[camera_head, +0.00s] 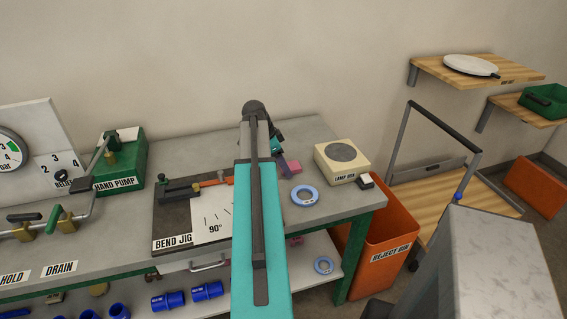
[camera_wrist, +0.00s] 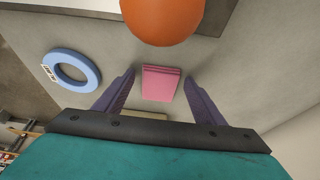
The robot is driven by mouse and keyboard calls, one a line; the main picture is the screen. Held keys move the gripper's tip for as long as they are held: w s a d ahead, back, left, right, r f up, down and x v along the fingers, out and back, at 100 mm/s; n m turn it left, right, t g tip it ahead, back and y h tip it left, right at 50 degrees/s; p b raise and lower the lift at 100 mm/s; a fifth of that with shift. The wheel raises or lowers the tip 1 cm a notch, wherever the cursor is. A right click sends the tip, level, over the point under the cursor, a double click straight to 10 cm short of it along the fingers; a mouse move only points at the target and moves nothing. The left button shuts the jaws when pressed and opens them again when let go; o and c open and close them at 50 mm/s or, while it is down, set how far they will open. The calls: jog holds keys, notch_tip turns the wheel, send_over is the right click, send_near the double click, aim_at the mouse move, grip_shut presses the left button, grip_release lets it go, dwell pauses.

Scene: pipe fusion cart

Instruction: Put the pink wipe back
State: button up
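The pink wipe (camera_wrist: 160,83) is a small folded pad lying on the grey bench top. In the head view the pink wipe (camera_head: 291,167) shows to the right of my arm's end, partly hidden. My gripper (camera_wrist: 159,76) is open, with one purple finger on each side of the wipe and a gap on both sides. I cannot tell how far the fingertips are above the bench. In the head view my gripper (camera_head: 281,150) is mostly hidden behind my arm.
A rounded orange end (camera_wrist: 162,18) sits just beyond the wipe. A blue ring (camera_wrist: 71,68) lies left of it in the wrist view. The reject bin (camera_head: 383,245) is right of the bench.

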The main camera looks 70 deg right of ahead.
jog(key=shift+r, duration=0.2)
jog(key=b+v, duration=0.2)
jog(key=v, duration=1)
dwell(0.4)
dwell(0.7)
